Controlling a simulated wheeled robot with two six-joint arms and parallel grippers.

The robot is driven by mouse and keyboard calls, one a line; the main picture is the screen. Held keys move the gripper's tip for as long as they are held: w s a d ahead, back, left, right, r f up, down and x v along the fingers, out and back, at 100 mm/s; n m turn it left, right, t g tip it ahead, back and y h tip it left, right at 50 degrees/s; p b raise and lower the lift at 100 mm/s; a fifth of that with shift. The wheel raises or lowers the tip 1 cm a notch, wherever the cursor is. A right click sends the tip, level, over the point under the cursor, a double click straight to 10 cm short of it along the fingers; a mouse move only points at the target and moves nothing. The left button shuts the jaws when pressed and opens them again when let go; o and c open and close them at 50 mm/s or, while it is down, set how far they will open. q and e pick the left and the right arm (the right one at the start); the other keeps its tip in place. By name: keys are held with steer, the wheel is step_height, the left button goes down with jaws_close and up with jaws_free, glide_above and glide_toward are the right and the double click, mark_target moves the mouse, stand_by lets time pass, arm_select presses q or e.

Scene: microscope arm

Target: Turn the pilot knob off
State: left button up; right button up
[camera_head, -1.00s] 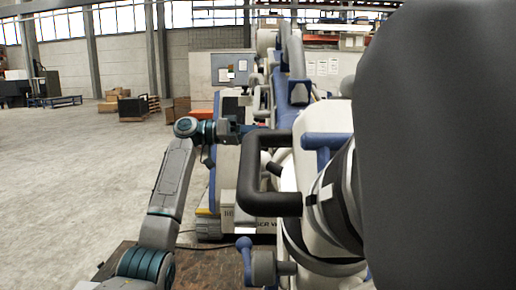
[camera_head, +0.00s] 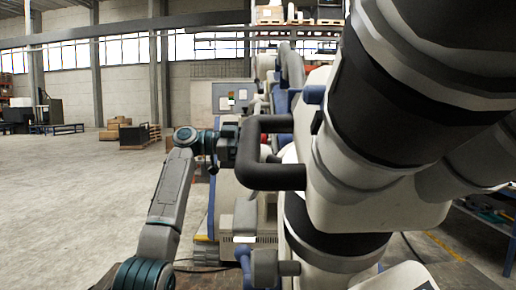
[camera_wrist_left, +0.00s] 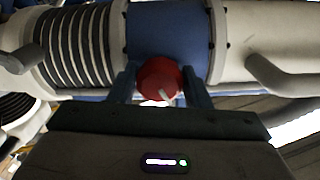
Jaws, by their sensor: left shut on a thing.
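The red knob (camera_wrist_left: 160,78) sits on the blue section (camera_wrist_left: 170,30) of a large white-and-blue arm. In the left wrist view it lies between the two fingers of my left gripper (camera_wrist_left: 160,88), which is shut on it. A short pale mark on the knob's face points down and slightly right. In the head view my left gripper (camera_head: 229,146) reaches in from the left, its tips mostly hidden behind a black bent handle. A small bit of red (camera_head: 265,140) shows through the handle. My right gripper is not in view.
The black bent handle (camera_head: 262,184) stands in front of my left gripper in the head view. A thick black-and-white arm segment (camera_head: 400,90) fills the upper right. Ribbed tubing (camera_wrist_left: 85,45) lies left of the knob. Open floor (camera_head: 70,200) stretches to the left.

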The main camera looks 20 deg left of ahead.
arm_select(q)
steer(key=shift+m, duration=0.8)
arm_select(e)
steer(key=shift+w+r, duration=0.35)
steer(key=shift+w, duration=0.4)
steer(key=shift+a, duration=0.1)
arm_select(q)
steer(key=o, duration=1)
steer(key=shift+a, duration=0.1)
steer(key=b+v, duration=0.2)
steer(key=v, duration=0.8)
steer(key=shift+s+a+b, duration=0.1)
steer(key=shift+a+b, duration=0.3)
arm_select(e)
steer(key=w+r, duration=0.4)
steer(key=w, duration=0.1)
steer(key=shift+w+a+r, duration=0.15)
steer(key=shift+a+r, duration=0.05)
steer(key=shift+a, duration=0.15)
